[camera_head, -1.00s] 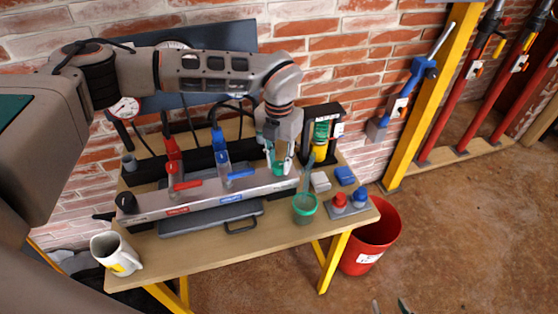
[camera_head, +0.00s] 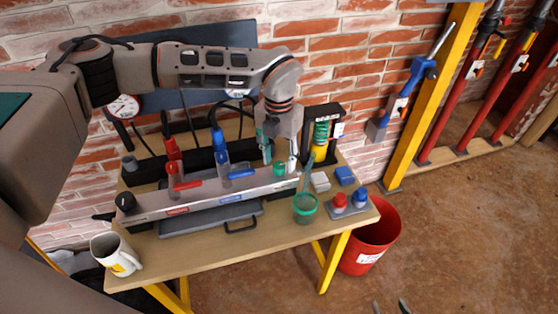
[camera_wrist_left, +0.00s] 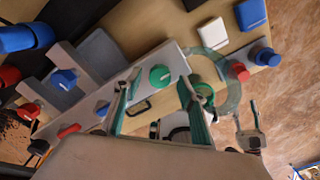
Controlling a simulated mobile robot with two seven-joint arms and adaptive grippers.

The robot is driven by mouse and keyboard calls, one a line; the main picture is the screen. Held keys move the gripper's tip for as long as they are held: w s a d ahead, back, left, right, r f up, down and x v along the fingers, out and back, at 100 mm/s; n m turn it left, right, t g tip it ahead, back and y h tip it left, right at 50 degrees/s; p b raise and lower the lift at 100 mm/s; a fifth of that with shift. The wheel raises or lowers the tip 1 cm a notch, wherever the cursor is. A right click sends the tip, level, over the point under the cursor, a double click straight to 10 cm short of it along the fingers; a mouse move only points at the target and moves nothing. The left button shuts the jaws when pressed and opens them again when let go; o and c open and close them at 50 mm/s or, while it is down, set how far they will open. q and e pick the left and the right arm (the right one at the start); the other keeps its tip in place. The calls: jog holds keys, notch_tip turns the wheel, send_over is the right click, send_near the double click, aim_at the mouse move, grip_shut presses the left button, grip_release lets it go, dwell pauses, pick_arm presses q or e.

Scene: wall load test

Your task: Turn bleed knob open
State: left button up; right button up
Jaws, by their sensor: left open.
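The round green knob (camera_head: 279,168) sits on the right part of the grey manifold bar (camera_head: 150,206). It shows as a green disc with a pale mark in the left wrist view (camera_wrist_left: 160,77). My left gripper (camera_head: 280,158) is open above the bar, with one finger on either side of the knob and a gap to it. In the wrist view the left fingertips (camera_wrist_left: 158,84) are spread wide around the knob's near side. The tips of my right gripper (camera_head: 389,305) show apart at the bottom edge of the head view; the rest is out of frame.
Red (camera_head: 186,184) and blue (camera_head: 240,174) lever valves stand on the bar. The table front (camera_head: 190,260) is clear.

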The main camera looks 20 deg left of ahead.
aim_at(279, 165)
pick_arm(q)
notch_tip(279, 165, up, 11)
dwell(0.4)
dwell(0.4)
